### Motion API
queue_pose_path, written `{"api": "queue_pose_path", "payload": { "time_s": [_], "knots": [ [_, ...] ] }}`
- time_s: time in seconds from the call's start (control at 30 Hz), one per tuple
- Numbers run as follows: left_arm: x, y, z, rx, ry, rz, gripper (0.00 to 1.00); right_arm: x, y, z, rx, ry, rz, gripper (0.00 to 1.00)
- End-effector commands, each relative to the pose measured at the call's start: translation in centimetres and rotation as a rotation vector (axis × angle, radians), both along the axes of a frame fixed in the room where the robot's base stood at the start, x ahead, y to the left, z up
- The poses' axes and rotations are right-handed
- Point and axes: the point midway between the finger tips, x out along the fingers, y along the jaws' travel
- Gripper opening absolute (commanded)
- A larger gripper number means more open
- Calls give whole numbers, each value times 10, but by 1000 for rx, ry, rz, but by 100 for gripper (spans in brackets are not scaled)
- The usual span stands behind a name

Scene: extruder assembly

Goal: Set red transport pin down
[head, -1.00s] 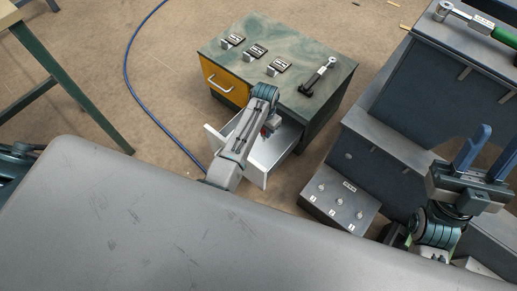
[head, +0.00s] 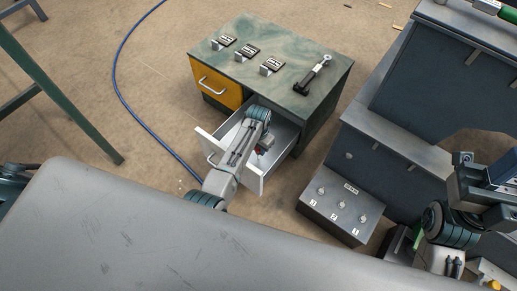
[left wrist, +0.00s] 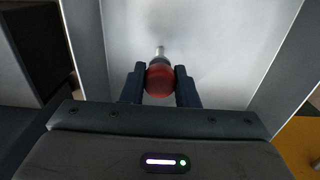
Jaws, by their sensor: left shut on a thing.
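The red transport pin (left wrist: 159,80) has a round red head and a thin metal tip in the left wrist view. My left gripper (left wrist: 160,88) is shut on its red head, one dark finger on each side. In the head view, my left gripper (head: 261,150) is inside the open grey drawer (head: 280,152) of the green-topped cabinet, and only a bit of red shows there. The pin points away from the gripper over the drawer's pale floor (left wrist: 215,70). I cannot tell whether it touches the floor. My right gripper (head: 502,168) is at the right edge, partly cut off.
The cabinet top (head: 270,50) holds several small black-and-silver parts and a black tool (head: 313,75). A grey box with knobs (head: 341,207) stands right of the drawer. Drawer walls stand close on both sides of my left gripper. A blue hose (head: 122,90) lies on the floor.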

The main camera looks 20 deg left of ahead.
Motion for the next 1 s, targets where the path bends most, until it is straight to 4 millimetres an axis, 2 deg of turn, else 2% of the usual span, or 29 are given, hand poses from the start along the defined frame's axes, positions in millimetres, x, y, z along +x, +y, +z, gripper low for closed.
{"api": "queue_pose_path", "payload": {
  "time_s": [0.33,0.37,0.43,0.47,0.77,0.87,1.0],
  "knots": [
    [1,0,-3,0,-2,0,4,0,0,0,2,-2,0,36],
    [1,0,-2,0,-3,0,33,0,0,1,2,-2,0,36],
    [1,0,-2,0,-3,0,47,0,0,1,2,-1,0,36],
    [1,0,-2,0,-3,0,49,0,0,1,2,-1,0,36],
    [1,0,0,-1,-2,0,49,0,0,1,1,0,1,36],
    [1,0,11,0,-4,0,49,0,0,6,0,0,0,36],
    [2,0,39,-1,-6,1,49,0,0,15,-7,13,1,36]
  ]
}}
